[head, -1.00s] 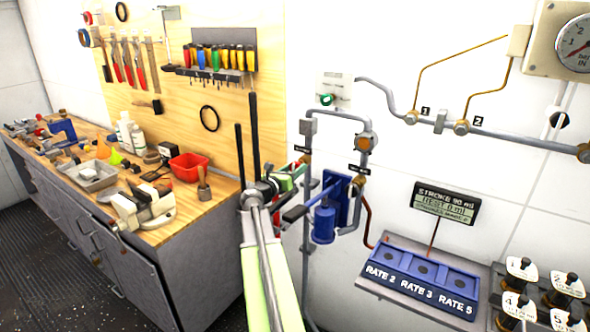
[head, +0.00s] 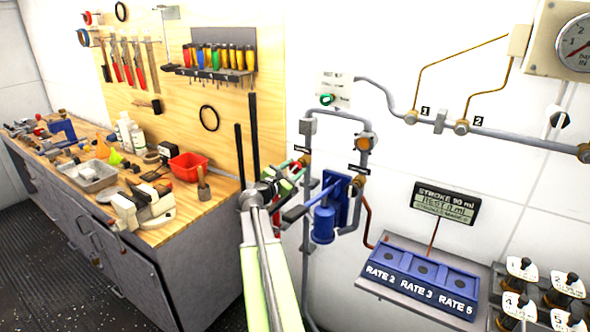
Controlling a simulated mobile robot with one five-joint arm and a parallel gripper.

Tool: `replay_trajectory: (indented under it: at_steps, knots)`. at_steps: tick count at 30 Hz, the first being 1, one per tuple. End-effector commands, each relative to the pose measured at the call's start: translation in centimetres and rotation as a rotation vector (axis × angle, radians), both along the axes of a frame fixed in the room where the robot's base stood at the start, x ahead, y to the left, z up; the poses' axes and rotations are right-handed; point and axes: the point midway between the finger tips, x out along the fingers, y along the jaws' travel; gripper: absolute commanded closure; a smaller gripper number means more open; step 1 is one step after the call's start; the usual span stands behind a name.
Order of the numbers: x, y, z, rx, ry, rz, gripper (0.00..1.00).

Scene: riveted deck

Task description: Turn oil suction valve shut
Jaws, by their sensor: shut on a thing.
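A small valve (head: 304,160) with a brass-coloured body sits on the left grey pipe, under a small dark label too small to read. My gripper (head: 292,176), with green and dark fingers, reaches it from the lower left. It is shut on the red-and-white valve handle (head: 296,167), which is mostly hidden by the fingers. I cannot read the handle's exact angle. A second brass-coloured valve (head: 359,181) with its own dark label sits on the right pipe.
A blue hand pump (head: 325,222) with a lever stands just right of my gripper. A blue rate box (head: 422,274) sits on a shelf at lower right. A workbench (head: 160,238) with tools fills the left. A pressure gauge (head: 574,45) hangs at upper right.

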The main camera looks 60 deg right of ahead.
Motion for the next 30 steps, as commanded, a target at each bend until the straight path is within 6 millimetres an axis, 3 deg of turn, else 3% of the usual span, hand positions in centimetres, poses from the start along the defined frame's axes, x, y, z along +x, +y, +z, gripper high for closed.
replay_trajectory:
  at_steps: [18,30]
  knots:
    - [-0.1,0.14,-0.14,-0.001,-0.582,-0.004,0.98]
    - [-0.14,0.14,-0.15,-0.005,-0.857,-0.006,0.98]
